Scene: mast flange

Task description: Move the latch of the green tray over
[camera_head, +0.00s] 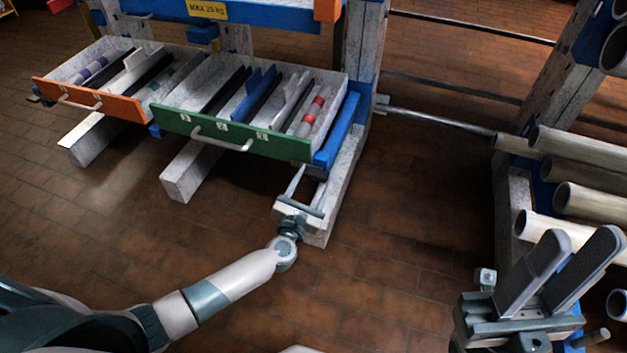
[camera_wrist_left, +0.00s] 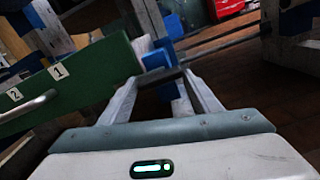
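The green tray (camera_head: 225,137) is a long drawer with a green front, a pale handle and numbered labels. Its green front also shows at the left of the left wrist view (camera_wrist_left: 85,85). A small dark piece, which looks like the latch (camera_wrist_left: 160,76), sits by the right end of that front, at the far end of my left fingers. My left gripper (camera_head: 308,182) is just below the tray's front right corner, its fingers apart. Whether they touch the dark piece is unclear. My right gripper (camera_head: 578,245) is open and empty at the lower right.
An orange-fronted tray (camera_head: 88,99) stands to the left of the green one. A blue rail (camera_head: 337,130) and a pale rack post (camera_head: 362,45) are right of the green tray. Several pipes (camera_head: 575,167) lie in a rack beside my right gripper. The middle floor is clear.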

